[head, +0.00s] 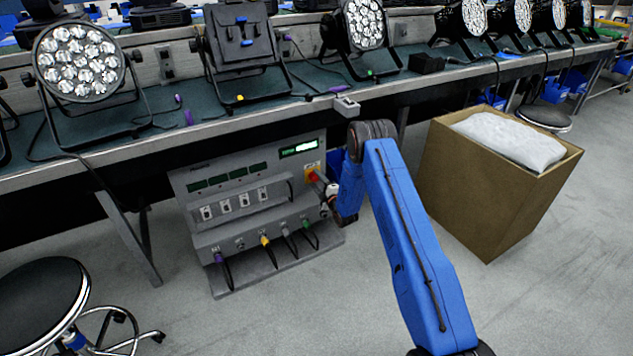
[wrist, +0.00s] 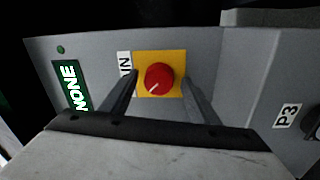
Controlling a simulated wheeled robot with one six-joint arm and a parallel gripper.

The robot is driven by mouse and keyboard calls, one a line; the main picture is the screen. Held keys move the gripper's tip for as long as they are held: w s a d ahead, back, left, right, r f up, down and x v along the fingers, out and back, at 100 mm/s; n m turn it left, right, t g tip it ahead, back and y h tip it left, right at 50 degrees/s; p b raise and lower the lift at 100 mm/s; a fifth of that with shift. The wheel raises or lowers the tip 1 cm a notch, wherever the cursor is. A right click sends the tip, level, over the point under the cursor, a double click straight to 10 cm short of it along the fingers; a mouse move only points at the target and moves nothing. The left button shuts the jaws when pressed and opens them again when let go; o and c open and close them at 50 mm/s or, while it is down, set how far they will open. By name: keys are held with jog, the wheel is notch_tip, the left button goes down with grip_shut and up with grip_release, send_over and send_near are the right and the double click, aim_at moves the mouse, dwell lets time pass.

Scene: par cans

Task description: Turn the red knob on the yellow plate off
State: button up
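The red knob (wrist: 159,78) sits on the yellow plate (wrist: 174,58) in the wrist view, with a white pointer line aimed to the lower left. In the head view the red knob (head: 312,176) and the yellow plate (head: 308,168) show at the right end of the grey panel, partly beside my arm. My gripper (wrist: 160,85) is open in the wrist view, with one dark finger on each side of the knob. Whether the fingers touch the knob cannot be told. In the head view my gripper (head: 326,185) is close in front of the panel.
The grey panel box (head: 190,187) stands under the bench (head: 215,130), with several plugged cables along its lower part. A display reading "NONE" (wrist: 68,85) is left of the plate. A cardboard box (head: 470,190) stands right of my arm. A stool (head: 40,300) is at front left.

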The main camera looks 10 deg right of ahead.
jog(key=v, duration=1.7)
jog(key=shift+s, duration=0.2)
